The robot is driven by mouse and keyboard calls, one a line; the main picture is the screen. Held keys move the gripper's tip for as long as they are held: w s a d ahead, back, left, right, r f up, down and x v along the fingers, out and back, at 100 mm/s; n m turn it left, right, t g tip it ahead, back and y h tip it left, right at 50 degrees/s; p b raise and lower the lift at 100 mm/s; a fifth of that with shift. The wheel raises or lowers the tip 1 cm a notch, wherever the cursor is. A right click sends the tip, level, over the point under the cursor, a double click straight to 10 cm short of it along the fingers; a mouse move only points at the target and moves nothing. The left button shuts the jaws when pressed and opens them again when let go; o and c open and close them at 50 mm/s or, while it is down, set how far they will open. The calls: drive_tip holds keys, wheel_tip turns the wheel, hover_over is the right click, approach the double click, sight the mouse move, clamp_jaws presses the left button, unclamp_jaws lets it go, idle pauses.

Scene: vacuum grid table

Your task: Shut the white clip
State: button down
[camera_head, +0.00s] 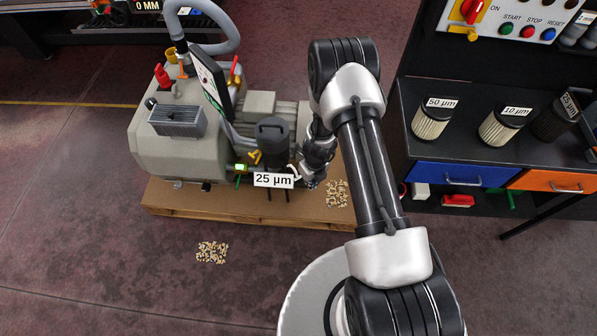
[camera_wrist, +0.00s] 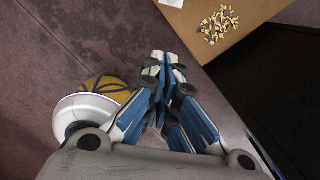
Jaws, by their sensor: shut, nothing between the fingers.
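The white clip (camera_head: 293,173) is small and sits at the right side of the dark filter housing (camera_head: 271,137), just above the right end of the 25 µm label. My gripper (camera_head: 311,182) is just right of the clip, pointing down; I cannot tell whether it touches. How far the clip is open is too small to tell. In the wrist view my gripper (camera_wrist: 160,68) is shut and empty, with its fingertips together. The clip is not clearly seen there; a white patch at the top edge cannot be identified.
The grey pump (camera_head: 165,140) stands on a brown pallet board (camera_head: 215,203). Pellets (camera_head: 337,194) lie on the board's right end, and more pellets (camera_head: 212,252) on the floor. A bench (camera_head: 470,155) with several filters stands at the right. The floor in front is mostly clear.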

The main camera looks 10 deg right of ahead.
wheel_tip(320, 180, down, 10)
drive_tip(key=f+b, duration=0.1)
drive_tip(key=b, duration=0.4)
drive_tip(key=shift+w+a+r, duration=0.25)
drive_tip(key=shift+w+r, duration=0.2)
drive_tip(key=shift+w, duration=0.2)
drive_tip(key=shift+w+a+r, duration=0.25)
drive_tip(key=shift+w+r, duration=0.25)
drive_tip(key=shift+w, duration=0.2)
drive_tip(key=shift+w+a+r, duration=0.25)
drive_tip(key=shift+w+r, duration=0.2)
drive_tip(key=shift+w, duration=0.2)
drive_tip(key=shift+d+r, duration=0.1)
drive_tip(key=shift+r, duration=0.05)
